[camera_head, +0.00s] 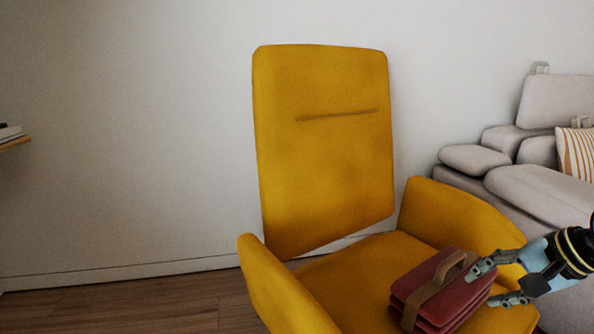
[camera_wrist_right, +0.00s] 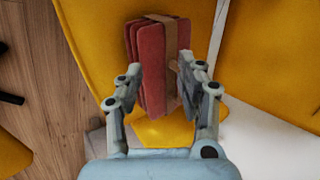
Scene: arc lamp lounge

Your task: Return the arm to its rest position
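My right gripper (camera_head: 484,284) comes in from the right edge in the head view. Its two fingers are spread apart at the right side of a dark red bag (camera_head: 462,311) with a brown strap handle. The bag rests on the seat of a yellow armchair (camera_head: 338,284). In the right wrist view the open fingers (camera_wrist_right: 163,75) overlap the edges of the bag (camera_wrist_right: 152,37); I cannot tell whether they touch it. Nothing is clearly gripped. My left gripper is not in view.
A light grey sofa (camera_head: 548,190) with cushions and a striped pillow (camera_head: 574,150) stands at the right, behind the armchair. A wooden shelf (camera_head: 14,143) juts in at the left edge. The wooden floor (camera_head: 130,306) at the lower left is clear.

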